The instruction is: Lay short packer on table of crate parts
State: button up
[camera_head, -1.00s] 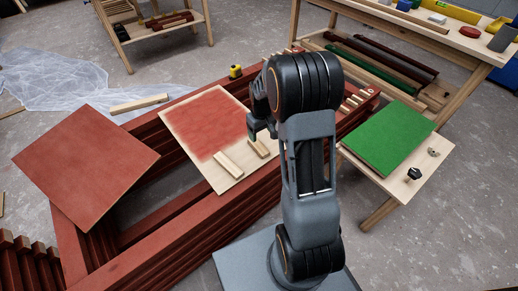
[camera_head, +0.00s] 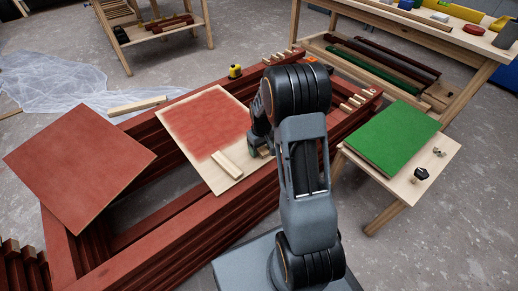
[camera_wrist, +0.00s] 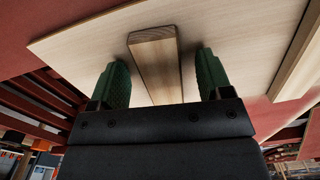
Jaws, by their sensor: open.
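A short pale wood block (camera_wrist: 157,65), seemingly the short packer, lies on the pale board with a red painted patch (camera_head: 184,107). My gripper (camera_wrist: 163,80) is open, with one green finger on each side of the block and a gap on both sides. In the head view my gripper (camera_head: 262,152) is low over the board's right corner and hides the block. A longer pale batten (camera_head: 227,164) lies on the board beside it. A low table (camera_head: 410,200) at right holds a green panel; which table is the one of crate parts I cannot tell.
The board rests on stacked red battens (camera_head: 190,215). A tilted red panel (camera_head: 78,168) lies at left. Small wood pieces (camera_head: 362,98) line the stack's far right end. A wooden stand (camera_head: 160,42) with red pieces and a workbench (camera_head: 470,48) stand behind.

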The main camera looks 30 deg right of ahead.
jog(key=shift+c, duration=0.2)
jog(key=c, duration=1)
